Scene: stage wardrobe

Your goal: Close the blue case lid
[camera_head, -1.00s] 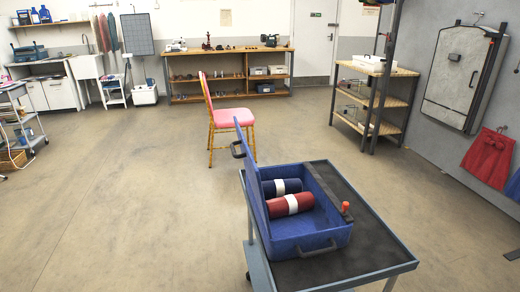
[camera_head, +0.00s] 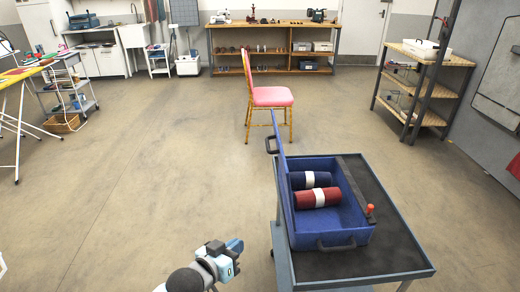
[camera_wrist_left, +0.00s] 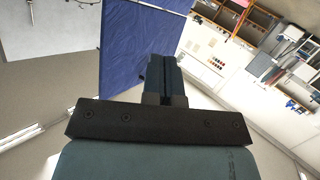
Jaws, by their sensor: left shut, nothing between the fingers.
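The blue case (camera_head: 350,222) stands on a dark-topped cart, with its inside showing. Its lid (camera_head: 283,180) stands open, roughly upright, along the left side, with a dark handle on its far edge. A dark blue roll (camera_head: 299,181) and a red roll (camera_head: 305,198), each with a white band, lie inside. My left gripper (camera_head: 235,247) is low and left of the cart, apart from the lid. In the left wrist view its fingers (camera_wrist_left: 163,72) are together and empty, with the blue lid (camera_wrist_left: 140,45) behind them. My right gripper is not in view.
The cart (camera_head: 405,225) has a raised rim; a dark bar and a small orange-topped item (camera_head: 370,210) are at the case's right side. A pink chair (camera_head: 268,97) stands behind the cart. The floor to the left is clear.

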